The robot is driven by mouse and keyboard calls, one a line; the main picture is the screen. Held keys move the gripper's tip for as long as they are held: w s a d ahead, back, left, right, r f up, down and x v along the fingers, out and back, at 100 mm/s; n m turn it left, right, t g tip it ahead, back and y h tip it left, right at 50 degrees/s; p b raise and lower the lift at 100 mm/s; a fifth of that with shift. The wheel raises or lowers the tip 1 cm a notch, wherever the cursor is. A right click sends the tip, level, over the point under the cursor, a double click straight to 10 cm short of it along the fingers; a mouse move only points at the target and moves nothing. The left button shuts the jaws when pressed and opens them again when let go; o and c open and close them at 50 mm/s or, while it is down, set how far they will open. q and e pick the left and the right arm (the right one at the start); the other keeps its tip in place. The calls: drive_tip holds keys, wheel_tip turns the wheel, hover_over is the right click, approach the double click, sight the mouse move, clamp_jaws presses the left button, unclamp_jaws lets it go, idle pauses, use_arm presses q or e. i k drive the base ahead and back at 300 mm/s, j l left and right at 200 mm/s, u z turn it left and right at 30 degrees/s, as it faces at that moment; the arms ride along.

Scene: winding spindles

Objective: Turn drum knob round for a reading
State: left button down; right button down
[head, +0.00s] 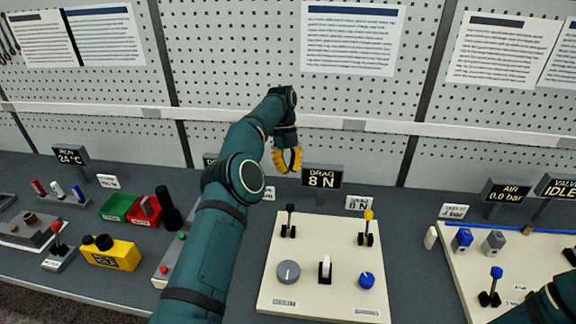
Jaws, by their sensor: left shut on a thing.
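The grey round drum knob (288,272) sits at the front left of the cream panel (330,228), above a small label plate. A pale line marks its top. My left gripper (287,160) has yellow ribbed fingers and hangs beyond the back edge of the panel in the picture, well apart from the knob. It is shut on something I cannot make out. A dark sign (321,177) behind the panel reads DRAG 8 N. My right arm shows only in part at the bottom right corner; its gripper is out of view.
The panel also bears a black lever (290,221), a yellow-tipped lever (367,228), a white switch (325,269) and a blue knob (366,281). A second panel (455,244) is at right.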

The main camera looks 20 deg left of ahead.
sight(288, 271)
drive_tip(key=k, duration=1.5)
